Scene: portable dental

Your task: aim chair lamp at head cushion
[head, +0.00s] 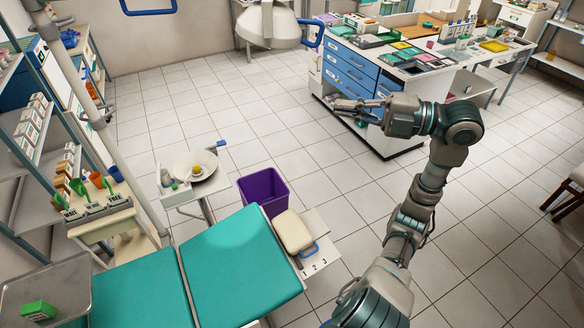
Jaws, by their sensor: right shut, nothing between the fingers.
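The chair lamp (268,22) hangs at the top edge of the head view, a pale rounded housing cut off by the frame. A blue loop handle (314,33) is at its right; another blue loop (149,11) shows to the left. My right gripper (338,104) is shut and empty, pointing left, apart from lamp and cushion. My left gripper is out of view.
A blue-drawered cabinet (350,70) with a crowded top stands behind my right gripper. A purple bin (264,190) and a small tray stand (196,180) are near the chair. Shelves and a pole line the left. The tiled floor (320,180) is clear in the middle.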

